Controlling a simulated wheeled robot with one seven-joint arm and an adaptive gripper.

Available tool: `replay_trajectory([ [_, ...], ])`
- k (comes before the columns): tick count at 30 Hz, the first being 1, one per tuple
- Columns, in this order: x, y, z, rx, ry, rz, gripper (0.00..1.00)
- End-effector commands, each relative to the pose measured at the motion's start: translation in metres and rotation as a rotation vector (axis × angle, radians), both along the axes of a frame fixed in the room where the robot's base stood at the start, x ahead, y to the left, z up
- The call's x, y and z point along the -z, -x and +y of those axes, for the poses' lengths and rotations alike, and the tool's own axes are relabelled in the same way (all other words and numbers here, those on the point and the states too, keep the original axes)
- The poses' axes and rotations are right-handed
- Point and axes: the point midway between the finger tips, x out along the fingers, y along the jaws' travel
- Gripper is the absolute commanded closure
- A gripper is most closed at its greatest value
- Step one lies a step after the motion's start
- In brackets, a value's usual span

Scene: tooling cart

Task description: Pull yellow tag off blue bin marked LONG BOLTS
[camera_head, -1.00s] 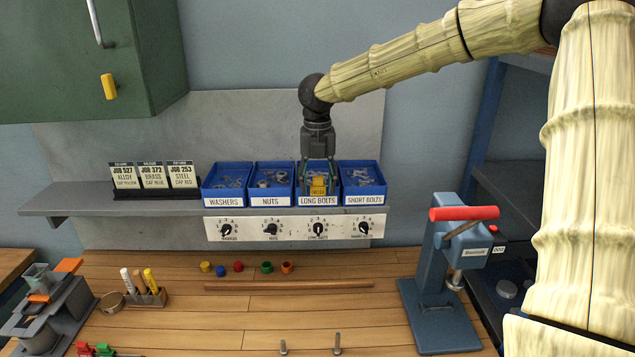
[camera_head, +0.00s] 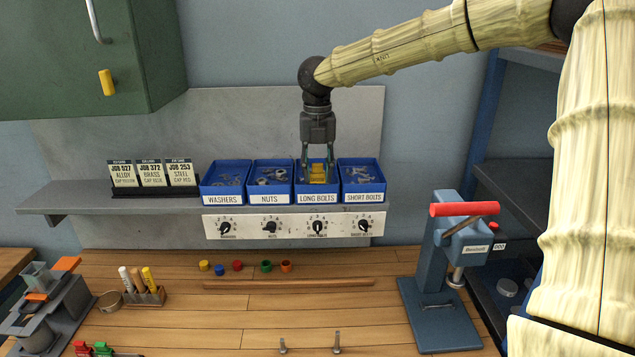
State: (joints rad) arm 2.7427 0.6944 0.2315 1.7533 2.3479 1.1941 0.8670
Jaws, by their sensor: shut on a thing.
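The blue bin marked LONG BOLTS (camera_head: 317,199) stands on the grey shelf, third in a row of blue bins. My gripper (camera_head: 318,178) points straight down over this bin, with its fingertips at the bin's opening. It is shut on the yellow tag (camera_head: 319,174), which shows between the fingers, above the bin's front label. The fingers partly cover the tag, and its lower edge is hard to make out. I cannot tell whether the tag still touches the bin. The bolts inside are mostly hidden.
Bins marked NUTS (camera_head: 270,185) and SHORT BOLTS (camera_head: 361,184) stand close on either side; the WASHERS bin (camera_head: 226,185) is further left. A dial panel (camera_head: 293,226) hangs below. A press with a red handle (camera_head: 464,210) stands at right. The bench middle is mostly clear.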

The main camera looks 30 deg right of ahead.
Motion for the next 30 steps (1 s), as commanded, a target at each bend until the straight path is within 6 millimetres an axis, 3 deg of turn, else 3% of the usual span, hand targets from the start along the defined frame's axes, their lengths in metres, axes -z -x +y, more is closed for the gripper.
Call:
replay_trajectory([
  [6, -0.036, -0.001, 0.0, 0.001, -0.001, -0.003, 0.75],
  [13, -0.064, -0.001, 0.0, 0.0, 0.001, -0.002, 0.75],
  [30, -0.06, 0.0, 0.0, 0.0, -0.001, 0.001, 0.75],
])
